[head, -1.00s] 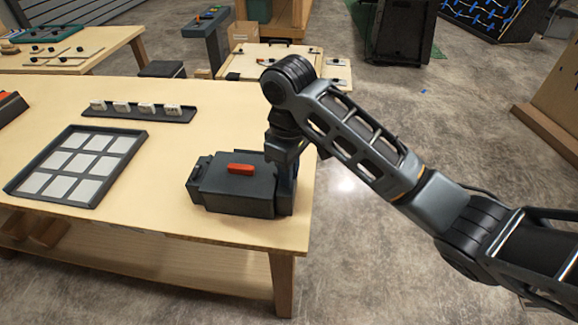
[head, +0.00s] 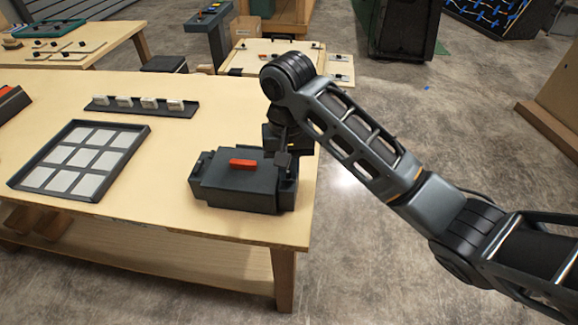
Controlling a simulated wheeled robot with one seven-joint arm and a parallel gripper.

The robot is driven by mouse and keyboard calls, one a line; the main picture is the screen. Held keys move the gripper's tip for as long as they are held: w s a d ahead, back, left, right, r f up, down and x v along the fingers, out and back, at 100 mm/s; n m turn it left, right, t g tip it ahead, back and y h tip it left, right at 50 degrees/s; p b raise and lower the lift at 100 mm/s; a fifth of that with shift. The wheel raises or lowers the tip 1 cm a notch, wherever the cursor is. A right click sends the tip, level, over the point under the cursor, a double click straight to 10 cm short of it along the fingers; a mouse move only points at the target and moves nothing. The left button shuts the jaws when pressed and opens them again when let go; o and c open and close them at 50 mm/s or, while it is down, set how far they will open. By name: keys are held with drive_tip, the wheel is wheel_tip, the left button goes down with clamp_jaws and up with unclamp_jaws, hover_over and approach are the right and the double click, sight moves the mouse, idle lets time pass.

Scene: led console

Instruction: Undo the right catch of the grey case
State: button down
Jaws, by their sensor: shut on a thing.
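The grey case (head: 237,198) sits closed near the right end of the wooden table, with a red handle (head: 243,162) on its lid. The left catch (head: 200,166) shows as a dark piece at the case's left end. My gripper (head: 284,160) is at the upper right end of the case, pointing down. It is shut on the right catch (head: 283,160), a small dark piece standing at about lid height. The fingertips are small and dark here, and my wrist hides part of the area behind them.
A dark tray with pale square tiles (head: 50,146) lies to the left on the table (head: 170,180). Behind it is a narrow rack (head: 165,115) with several white blocks. The table's right edge is close beside the case. Bare tabletop lies between tray and case.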

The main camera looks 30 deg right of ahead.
sight(288, 174)
drive_tip(key=shift+m, duration=1.2)
drive_tip(key=c, duration=1.1)
unclamp_jaws()
drive_tip(key=shift+c, duration=0.2)
drive_tip(key=shift+r, duration=0.1)
wheel_tip(288, 174, up, 2)
drive_tip(key=shift+w, duration=0.15)
drive_tip(key=shift+r, duration=2.75)
